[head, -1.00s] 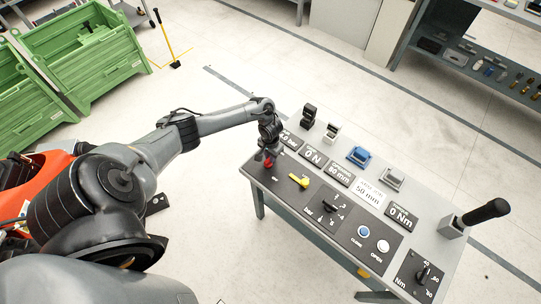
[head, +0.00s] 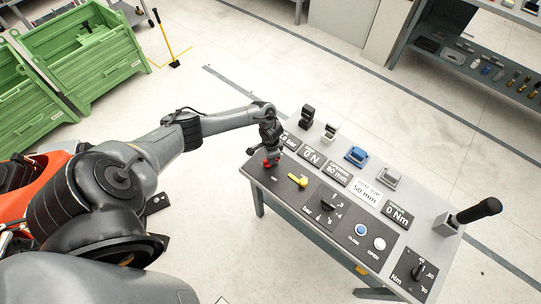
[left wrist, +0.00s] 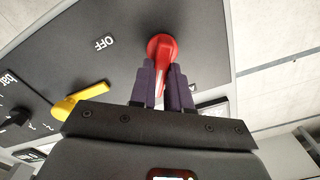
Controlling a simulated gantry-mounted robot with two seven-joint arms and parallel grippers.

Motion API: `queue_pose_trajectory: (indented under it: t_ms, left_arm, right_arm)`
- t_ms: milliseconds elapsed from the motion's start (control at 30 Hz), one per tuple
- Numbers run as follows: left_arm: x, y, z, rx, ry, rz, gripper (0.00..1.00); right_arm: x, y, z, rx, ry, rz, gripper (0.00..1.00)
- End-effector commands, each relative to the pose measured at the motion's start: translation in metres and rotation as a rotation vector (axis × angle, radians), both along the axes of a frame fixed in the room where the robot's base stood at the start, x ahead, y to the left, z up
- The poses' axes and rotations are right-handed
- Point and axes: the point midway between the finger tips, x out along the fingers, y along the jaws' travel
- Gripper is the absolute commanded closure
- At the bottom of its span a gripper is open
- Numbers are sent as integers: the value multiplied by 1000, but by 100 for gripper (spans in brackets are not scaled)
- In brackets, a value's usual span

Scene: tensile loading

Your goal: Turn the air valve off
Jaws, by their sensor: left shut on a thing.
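A red handle (head: 266,163) sits at the left end of the dark control panel on the table. It also shows in the left wrist view (left wrist: 161,47), with its round end uncovered and its narrow part between the fingers. My left gripper (head: 268,158) is shut on this handle, at the panel; in the left wrist view its two dark fingers (left wrist: 160,78) stand either side of it. A white "OFF" label (left wrist: 104,43) is printed to the left of the handle there. The handle's lower part is partly hidden by the fingers. My right gripper is not in view.
A yellow lever (head: 297,181) sits close to the right of the red handle. Farther along are a black dial (head: 328,205), a blue button (head: 361,230) and a white button (head: 380,244). Display plates and small fixtures stand behind. Open floor lies left of the table.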

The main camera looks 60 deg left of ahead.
Motion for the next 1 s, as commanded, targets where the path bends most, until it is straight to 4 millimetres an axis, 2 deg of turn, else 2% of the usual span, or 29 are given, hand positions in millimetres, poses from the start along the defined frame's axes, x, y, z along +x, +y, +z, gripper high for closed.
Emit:
queue_pose_trajectory:
  t_ms: [700, 1000]
  left_arm:
    - [-5, -8, 0, 1, 0, -675, 100]
    - [-8, -10, 0, -1, 0, -883, 100]
  right_arm:
    - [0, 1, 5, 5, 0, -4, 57]
    - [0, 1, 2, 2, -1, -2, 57]
